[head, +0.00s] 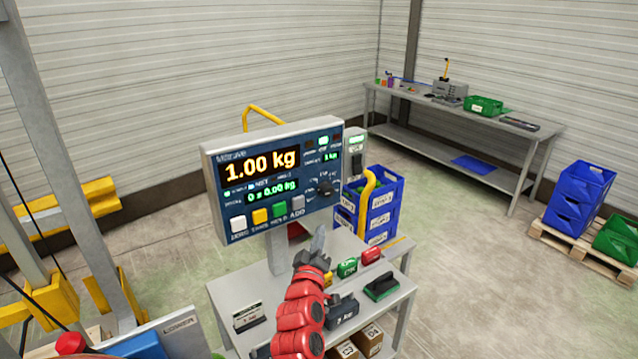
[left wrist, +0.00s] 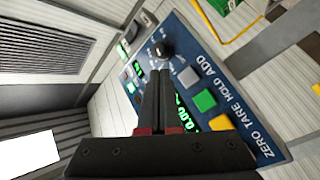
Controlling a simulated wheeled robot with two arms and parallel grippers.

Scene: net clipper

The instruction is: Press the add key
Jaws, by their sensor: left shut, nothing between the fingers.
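The add key (head: 298,202) is the grey key at the right end of the key row on the blue scale panel (head: 225,205). My left gripper (head: 320,232) is shut and empty, below and right of the add key in the head view. In the left wrist view its fingertips (left wrist: 160,74) overlap the panel between the add key and the black knob (left wrist: 162,49). Contact cannot be told. The display (head: 260,165) reads 1.00 kg. My right gripper is not in view.
The panel stands on a post over a grey bench (head: 230,290). Blue crates (head: 382,205) stand behind. Open floor lies to the right.

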